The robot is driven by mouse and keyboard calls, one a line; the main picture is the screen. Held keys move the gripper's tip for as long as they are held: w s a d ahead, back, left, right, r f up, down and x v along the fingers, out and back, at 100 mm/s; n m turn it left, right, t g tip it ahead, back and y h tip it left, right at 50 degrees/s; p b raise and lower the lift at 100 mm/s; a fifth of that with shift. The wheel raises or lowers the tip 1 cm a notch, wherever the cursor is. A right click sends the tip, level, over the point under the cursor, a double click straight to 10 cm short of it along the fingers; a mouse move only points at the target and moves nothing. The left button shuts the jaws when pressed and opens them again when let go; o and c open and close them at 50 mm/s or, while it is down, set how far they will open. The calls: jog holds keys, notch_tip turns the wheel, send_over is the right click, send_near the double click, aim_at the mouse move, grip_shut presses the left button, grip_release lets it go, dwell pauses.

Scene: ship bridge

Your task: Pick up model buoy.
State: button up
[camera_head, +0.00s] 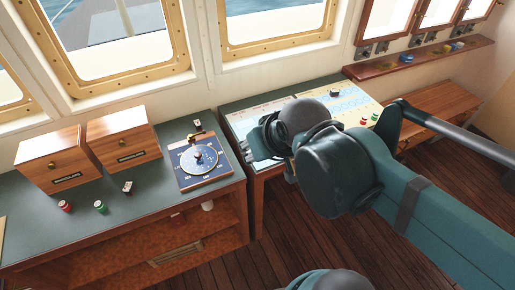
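Small red and green objects look like model buoys, though their details are too small to be sure. A red one (65,206) and a green one (100,206) stand upright on the left counter (150,205), in front of two wooden boxes. Another red one (363,121) and green one (375,116) are at the right edge of the chart table, beyond my arm. My arm reaches in from the right over the chart table. My gripper is mostly hidden by my own wrist links, so I cannot see its fingers clearly or anything between them.
Two wooden boxes (124,142) stand at the back of the left counter. A blue dial board (189,171) lies at its right end, near a small black-and-white item (128,187). A wall shelf (425,57) holds small items. A gap separates counter and chart table (268,108).

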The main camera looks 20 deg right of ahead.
jog(key=shift+o, duration=0.5)
jog(key=w+d+r+m+g+h, duration=0.1)
jog(key=w+d+r+m+g, duration=0.2)
jog(key=w+d, duration=0.95)
jog(key=w+d+f+m+h, duration=0.1)
jog(key=w+d+f+m, duration=0.2)
jog(key=d, duration=0.6)
jog(key=w+d+m, duration=0.2)
jog(key=w+d, duration=0.3)
jog(key=d, duration=0.3)
jog(key=m+g, duration=0.4)
jog(key=m, duration=0.4)
send_over(364, 118)
jog(key=shift+y, duration=0.3)
jog(key=f, duration=2.2)
jog(key=shift+w+a+b, duration=0.25)
jog(key=shift+w+b, duration=0.05)
jog(key=shift+w, duration=0.05)
jog(key=shift+s+d+f, duration=0.15)
jog(key=shift+d+f, duration=0.05)
jog(key=shift+d, duration=0.05)
